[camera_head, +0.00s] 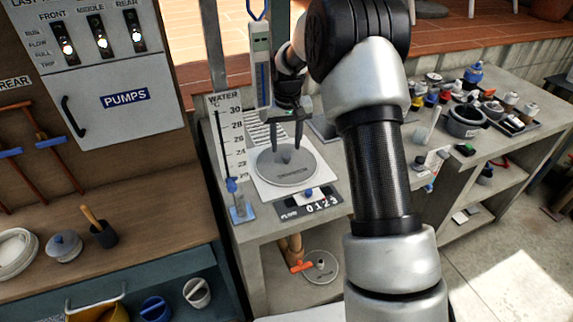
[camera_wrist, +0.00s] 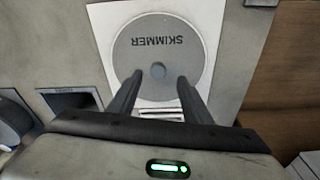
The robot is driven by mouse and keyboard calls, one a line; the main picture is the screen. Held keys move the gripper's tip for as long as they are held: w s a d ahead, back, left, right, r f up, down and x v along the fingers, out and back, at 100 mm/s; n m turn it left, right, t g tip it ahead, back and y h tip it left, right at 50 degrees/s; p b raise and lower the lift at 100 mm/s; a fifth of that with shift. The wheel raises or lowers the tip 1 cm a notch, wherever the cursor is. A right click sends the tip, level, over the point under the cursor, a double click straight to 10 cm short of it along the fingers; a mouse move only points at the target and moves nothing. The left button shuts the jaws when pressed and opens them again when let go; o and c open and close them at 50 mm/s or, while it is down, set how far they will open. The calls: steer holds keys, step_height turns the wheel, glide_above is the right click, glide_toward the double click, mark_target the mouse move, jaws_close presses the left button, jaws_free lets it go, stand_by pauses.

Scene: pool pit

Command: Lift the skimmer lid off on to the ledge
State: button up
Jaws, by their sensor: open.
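In the wrist view the lid (camera_wrist: 165,38) is marked SKIMMER, upside down. My gripper (camera_head: 286,146) points down over the lid. In the wrist view my gripper (camera_wrist: 158,80) holds nothing. I cannot tell whether the fingertips touch the lid.
A water thermometer board (camera_head: 230,150) stands left of the lid. A dark rectangular opening (camera_wrist: 70,101) shows beside the plate. Pots and bottles crowd the bench at right (camera_head: 467,120). The pumps panel (camera_head: 125,98) is at left.

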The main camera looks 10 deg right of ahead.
mark_target(287, 155)
steer(key=f, duration=0.5)
steer(key=shift+w+d, duration=0.15)
steer(key=shift+w, duration=0.2)
steer(key=shift+r, duration=0.1)
jaws_close()
